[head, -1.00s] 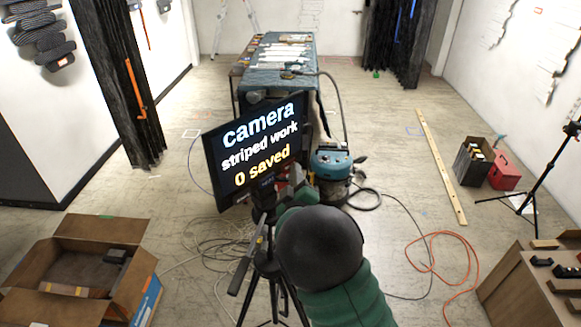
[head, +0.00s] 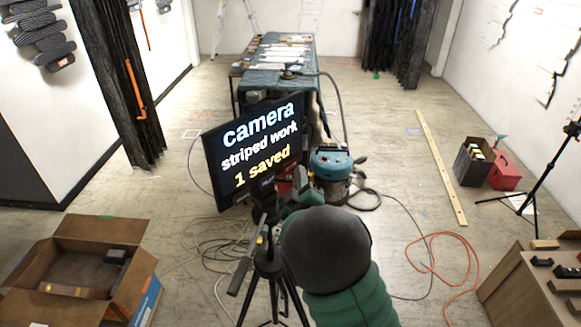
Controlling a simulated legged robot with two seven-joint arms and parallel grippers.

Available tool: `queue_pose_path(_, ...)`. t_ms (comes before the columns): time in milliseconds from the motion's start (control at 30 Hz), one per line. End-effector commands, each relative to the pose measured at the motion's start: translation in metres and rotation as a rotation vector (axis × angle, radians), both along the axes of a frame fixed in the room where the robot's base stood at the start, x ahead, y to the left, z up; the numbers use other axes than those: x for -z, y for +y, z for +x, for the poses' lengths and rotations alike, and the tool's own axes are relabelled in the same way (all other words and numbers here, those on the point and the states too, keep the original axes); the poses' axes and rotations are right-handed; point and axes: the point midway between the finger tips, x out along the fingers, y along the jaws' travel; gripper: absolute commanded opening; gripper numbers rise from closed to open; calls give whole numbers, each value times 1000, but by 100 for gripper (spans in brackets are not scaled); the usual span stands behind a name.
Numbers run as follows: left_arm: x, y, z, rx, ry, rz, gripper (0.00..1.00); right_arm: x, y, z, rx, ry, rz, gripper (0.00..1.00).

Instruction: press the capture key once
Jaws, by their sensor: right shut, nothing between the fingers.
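A black monitor (head: 211,163) stands at the centre and reads "camera", "striped work", "1 saved". In front of it is a black tripod (head: 268,265) with a dark camera head (head: 265,192) at its top. My right arm, green with a dark round joint, comes up from the bottom. My right gripper (head: 293,188) is shut and empty beside the tripod top, at the monitor's lower right corner. A small red patch shows by the fingertips. I cannot make out the capture key or whether the fingertips touch it. My left gripper is not in view.
A blue shop vacuum (head: 331,162) stands just right of the gripper. Behind is a long draped table (head: 262,80). Cables and an orange cord (head: 433,240) lie on the floor. An open cardboard box (head: 45,297) is at lower left, a wooden bench (head: 510,290) at lower right.

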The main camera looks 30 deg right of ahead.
Motion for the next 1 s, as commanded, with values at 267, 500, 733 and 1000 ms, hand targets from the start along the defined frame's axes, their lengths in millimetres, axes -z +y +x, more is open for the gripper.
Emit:
queue_pose_path(267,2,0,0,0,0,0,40,1,-5,-14,1,2,0,0)
queue_pose_path(500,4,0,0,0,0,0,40,0,-12,-37,1,0,0,0)
queue_pose_path(733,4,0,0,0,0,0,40,1,-16,-48,0,1,1,0)
queue_pose_path(1000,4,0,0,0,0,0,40,0,-16,-47,0,1,1,0)
